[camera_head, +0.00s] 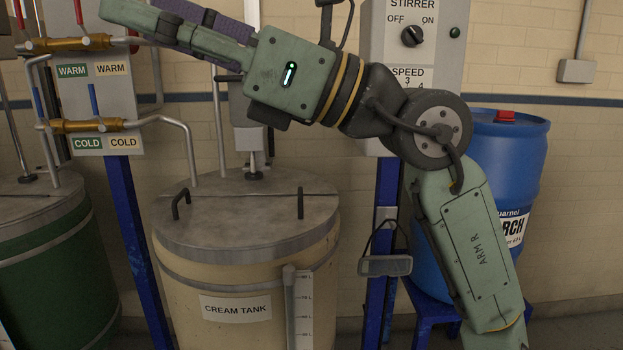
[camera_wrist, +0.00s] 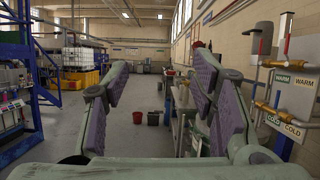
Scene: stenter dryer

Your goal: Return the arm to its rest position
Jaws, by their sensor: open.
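My gripper (camera_head: 165,18) is at the top left in the head view, at the end of my raised green arm (camera_head: 468,245). It points left, above the cream tank (camera_head: 250,228), and its tips show close to the warm valve (camera_head: 75,44). Depth between them is hard to tell. In the wrist view my gripper (camera_wrist: 155,80) has its two purple-padded fingers wide apart, with nothing between them. Part of the gripper is cut off by the top edge of the head view.
The cold valve (camera_head: 85,126) is below the warm one. A stirrer panel (camera_head: 412,75) and a blue drum (camera_head: 510,175) stand behind my arm. A green tank (camera_head: 45,260) is at the left. The wrist view shows an open aisle (camera_wrist: 152,92) with buckets.

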